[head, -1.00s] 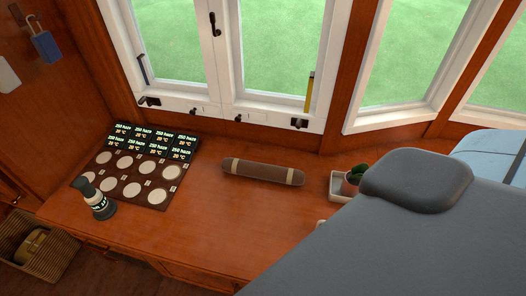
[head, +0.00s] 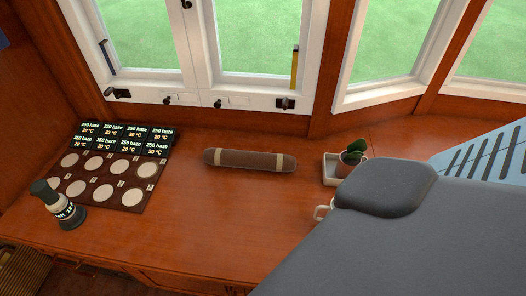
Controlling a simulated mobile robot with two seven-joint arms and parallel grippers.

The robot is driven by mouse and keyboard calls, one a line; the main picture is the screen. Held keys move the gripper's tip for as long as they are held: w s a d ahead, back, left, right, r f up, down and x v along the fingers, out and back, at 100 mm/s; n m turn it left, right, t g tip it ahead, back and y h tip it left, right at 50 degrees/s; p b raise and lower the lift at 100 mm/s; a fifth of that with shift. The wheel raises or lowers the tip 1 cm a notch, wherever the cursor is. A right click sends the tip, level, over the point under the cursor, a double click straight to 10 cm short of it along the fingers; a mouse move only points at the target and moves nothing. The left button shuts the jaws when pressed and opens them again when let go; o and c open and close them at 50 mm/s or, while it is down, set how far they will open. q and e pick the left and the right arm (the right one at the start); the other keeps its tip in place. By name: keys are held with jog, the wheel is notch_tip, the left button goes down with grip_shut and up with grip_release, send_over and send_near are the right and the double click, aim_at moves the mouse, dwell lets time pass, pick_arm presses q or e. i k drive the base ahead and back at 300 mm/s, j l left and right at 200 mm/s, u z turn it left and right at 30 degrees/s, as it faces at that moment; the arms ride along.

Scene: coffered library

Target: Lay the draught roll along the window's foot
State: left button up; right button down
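The draught roll (head: 250,160) is a brown cylinder with a pale band near each end. It lies on the wooden desk, roughly parallel to the window and a little in front of it, with a strip of bare wood between. The window (head: 200,95) has white frames, and its bottom rail meets the wood behind the desk top. Neither of my grippers shows in the head view. A large grey part, which seems to be mine, covers the lower right and hides that part of the desk.
A dark mat with pale discs (head: 108,180) and small displays lies at the left, with a dark green bottle (head: 60,205) at its front. A potted cactus (head: 353,152) in a white tray and a partly hidden white cup (head: 322,211) are at right. The desk front (head: 190,235) is clear.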

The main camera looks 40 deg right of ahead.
aim_at(219, 157)
jog(key=z, duration=0.6)
jog(key=i+j+z, duration=0.1)
jog(key=j+z, duration=0.9)
jog(key=j, duration=1.4)
